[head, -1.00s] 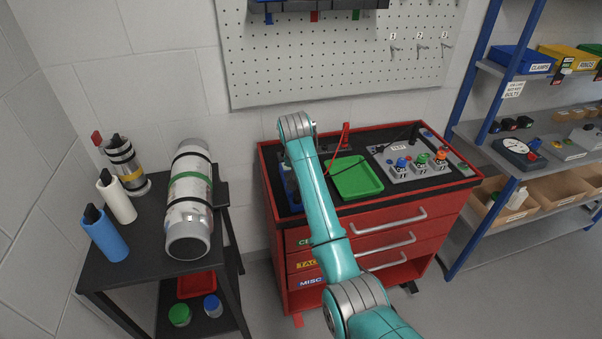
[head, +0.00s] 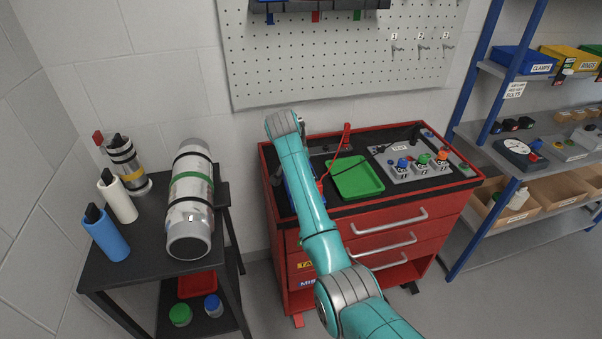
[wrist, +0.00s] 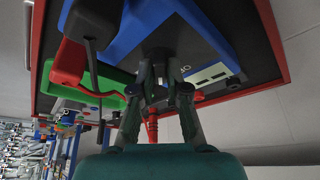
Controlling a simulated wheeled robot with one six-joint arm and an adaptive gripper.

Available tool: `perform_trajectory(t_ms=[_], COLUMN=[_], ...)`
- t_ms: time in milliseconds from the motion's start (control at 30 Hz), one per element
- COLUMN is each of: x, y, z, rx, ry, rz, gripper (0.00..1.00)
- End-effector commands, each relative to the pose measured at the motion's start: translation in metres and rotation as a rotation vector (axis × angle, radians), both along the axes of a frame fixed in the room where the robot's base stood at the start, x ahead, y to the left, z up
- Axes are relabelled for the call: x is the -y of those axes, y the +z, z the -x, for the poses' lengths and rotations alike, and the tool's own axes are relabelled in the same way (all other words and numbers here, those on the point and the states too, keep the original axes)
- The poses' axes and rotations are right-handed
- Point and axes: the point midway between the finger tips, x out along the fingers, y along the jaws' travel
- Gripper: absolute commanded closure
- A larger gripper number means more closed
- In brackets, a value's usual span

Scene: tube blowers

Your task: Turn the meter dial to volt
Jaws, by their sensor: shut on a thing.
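The blue-framed meter (head: 292,190) lies on the left of the red tool cart's top, mostly hidden by my arm in the head view. In the wrist view, its blue frame (wrist: 128,38) and dark face fill the upper middle, with pale window-like patches on the right. My gripper (wrist: 163,82) is against the meter's face, its fingers closed together on the dark dial (wrist: 157,55). The fingers cover much of the dial, so its pointer and setting cannot be read. In the head view my gripper is hidden behind my arm.
A green tray (head: 356,178) sits right of the meter. A red lead (head: 335,158) rises between them. A panel with coloured knobs (head: 421,161) is at the cart's right. A black side table (head: 130,262) holds a cylinder and bottles. A pegboard (head: 340,60) stands behind.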

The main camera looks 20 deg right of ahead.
Motion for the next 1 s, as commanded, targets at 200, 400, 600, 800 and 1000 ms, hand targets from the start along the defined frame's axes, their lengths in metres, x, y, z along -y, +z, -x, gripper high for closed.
perform_trajectory(t_ms=[200,400,600,800,1000], x=[0.000,0.000,0.000,-0.007,-0.018], y=[0.000,0.000,0.002,0.023,0.060], z=[0.000,0.000,0.000,0.006,0.017], rx=[0.001,0.000,0.001,0.003,0.004], ry=[0.000,0.001,0.001,0.001,0.001], rz=[0.001,0.000,0.000,-0.001,0.000], gripper=[0.73,0.60,0.60,0.60,0.60])
